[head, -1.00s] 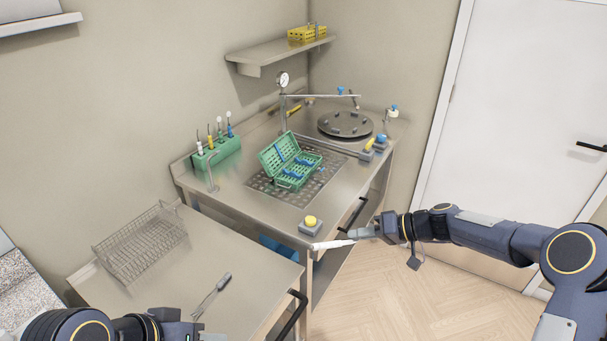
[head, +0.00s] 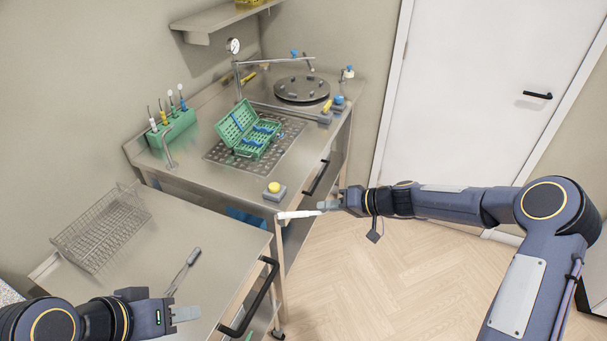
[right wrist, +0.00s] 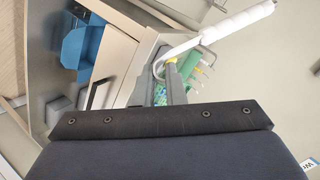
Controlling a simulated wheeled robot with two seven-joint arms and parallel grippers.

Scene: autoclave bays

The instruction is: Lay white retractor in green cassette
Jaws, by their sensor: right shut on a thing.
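The white retractor (head: 297,214) is held in my right gripper (head: 328,206), just off the front edge of the steel bench. Its pale shaft points left in the head view. In the right wrist view the white retractor (right wrist: 235,28) slants up to the right from between the fingers (right wrist: 172,75), with a curved end near them. The green cassette (head: 245,138) lies open on a perforated plate, its lid tilted back and blue parts inside. It is up and left of my right gripper. My left gripper (head: 185,313) is over the near table; its finger gap is not clear.
A yellow button box (head: 274,191) sits at the bench's front corner, near the retractor. A green instrument block (head: 172,132), a thin tap and a gauge stand (head: 237,75) rise from the bench. A wire basket (head: 102,228) and another grey tool (head: 183,270) lie on the near table.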

